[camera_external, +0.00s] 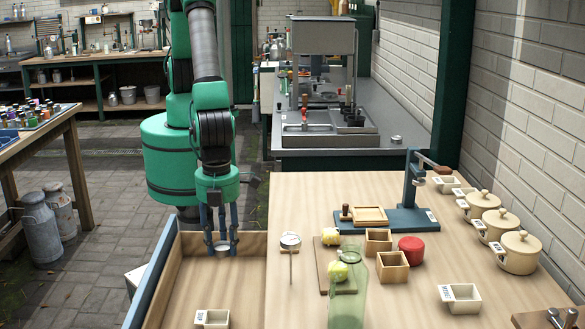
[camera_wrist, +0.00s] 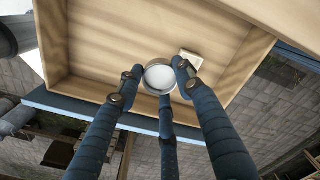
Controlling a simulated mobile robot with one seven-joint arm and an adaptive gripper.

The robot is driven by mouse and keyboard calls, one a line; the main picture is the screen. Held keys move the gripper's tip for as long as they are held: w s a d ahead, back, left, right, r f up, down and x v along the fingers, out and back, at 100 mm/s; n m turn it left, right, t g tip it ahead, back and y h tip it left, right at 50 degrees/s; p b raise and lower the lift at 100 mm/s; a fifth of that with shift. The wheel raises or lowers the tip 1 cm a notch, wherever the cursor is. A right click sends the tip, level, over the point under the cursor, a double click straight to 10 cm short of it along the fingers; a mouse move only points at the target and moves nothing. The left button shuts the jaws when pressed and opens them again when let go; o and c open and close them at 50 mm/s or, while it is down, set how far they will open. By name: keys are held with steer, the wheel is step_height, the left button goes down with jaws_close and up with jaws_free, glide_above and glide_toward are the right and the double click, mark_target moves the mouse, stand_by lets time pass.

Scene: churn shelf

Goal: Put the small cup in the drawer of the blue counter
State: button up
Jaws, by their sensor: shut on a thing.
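The small cup (camera_external: 222,247) is a little round metal-looking cup with a pale inside. My gripper (camera_external: 220,240) is shut on it and holds it over the open drawer (camera_external: 175,290), towards the drawer's far end. In the wrist view the cup (camera_wrist: 160,77) sits between the fingers of my gripper (camera_wrist: 157,80), above the drawer's bare wooden floor (camera_wrist: 120,45). I cannot tell exactly how high the cup is above that floor. The blue-edged drawer front shows at the left. The counter (camera_external: 410,295) has a pale wooden top.
A small cream box (camera_external: 212,318) lies in the drawer's near part. The counter top holds a green glass bottle (camera_external: 347,290), wooden boxes (camera_external: 392,267), a red round thing (camera_external: 411,250), lidded pots (camera_external: 519,252) and a blue press (camera_external: 405,215). Much of the drawer floor is free.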

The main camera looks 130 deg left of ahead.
steer(key=n+b, duration=0.1)
steer(key=b, duration=0.1)
glide_above(214, 298)
step_height(214, 298, down, 7)
steer(key=shift+f, duration=3.05)
steer(key=shift+f+b, duration=0.6)
steer(key=shift+f, duration=1.25)
steer(key=shift+f, duration=0.15)
steer(key=o, duration=1)
steer(key=shift+o, duration=0.2)
